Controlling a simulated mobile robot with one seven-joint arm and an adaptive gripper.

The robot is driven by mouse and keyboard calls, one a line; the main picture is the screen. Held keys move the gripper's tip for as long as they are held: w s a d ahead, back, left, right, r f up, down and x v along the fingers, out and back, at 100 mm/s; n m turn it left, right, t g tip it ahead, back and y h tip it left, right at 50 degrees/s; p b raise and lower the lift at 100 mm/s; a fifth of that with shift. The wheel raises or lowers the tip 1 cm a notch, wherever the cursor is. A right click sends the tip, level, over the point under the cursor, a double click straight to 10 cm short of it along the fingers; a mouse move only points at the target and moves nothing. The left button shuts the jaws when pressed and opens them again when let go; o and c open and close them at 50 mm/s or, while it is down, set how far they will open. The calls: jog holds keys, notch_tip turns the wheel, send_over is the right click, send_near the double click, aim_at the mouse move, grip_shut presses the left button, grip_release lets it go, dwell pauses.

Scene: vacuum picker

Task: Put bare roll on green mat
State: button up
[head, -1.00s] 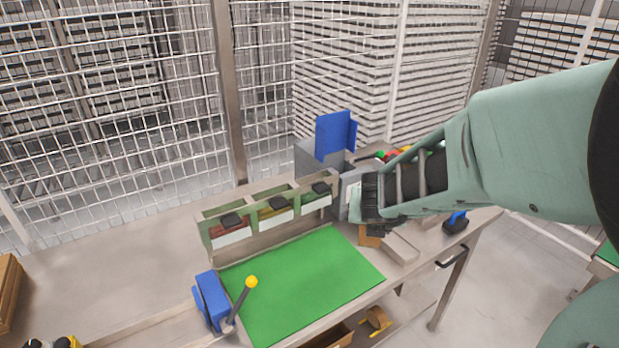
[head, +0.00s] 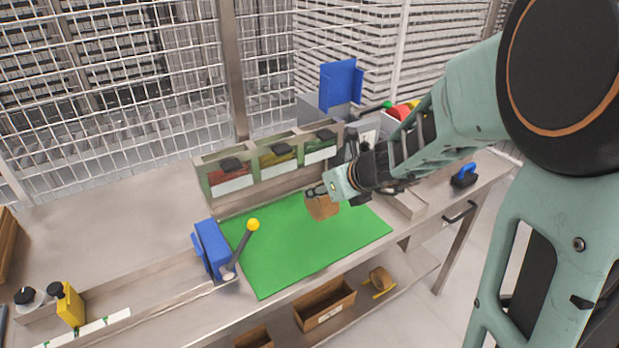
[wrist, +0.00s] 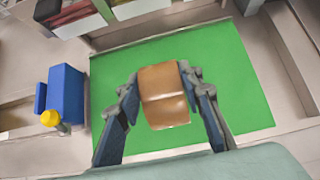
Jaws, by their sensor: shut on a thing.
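The bare roll (head: 321,208) is a short brown cylinder. My gripper (head: 318,190) is shut on it over the right half of the green mat (head: 275,258). In the wrist view the roll (wrist: 163,95) sits between my two fingers (wrist: 163,108), with the green mat (wrist: 245,85) behind it. I cannot tell whether its underside touches the mat. The mat lies flat on the bench and the rest of its surface is bare.
A blue device with a yellow-knobbed lever (head: 211,250) stands at the mat's left edge. A rack of bins (head: 265,165) lines the back. A tape dispenser (head: 381,280) and an open box (head: 324,304) sit on the shelf below.

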jog(key=b+x, duration=0.2)
jog(key=x, duration=0.1)
jog(key=s+f+b+x, duration=0.1)
jog(key=b+x, duration=0.1)
jog(key=x, duration=0.2)
jog(key=s+f+b+x, duration=0.1)
jog(key=b+x, duration=0.2)
jog(key=x, duration=0.1)
jog(key=shift+d, duration=0.2)
jog(key=shift+f+b, duration=0.25)
jog(key=shift+b, duration=0.05)
jog(key=o, duration=1.3)
jog(key=shift+r, duration=0.1)
jog(key=shift+r, duration=0.1)
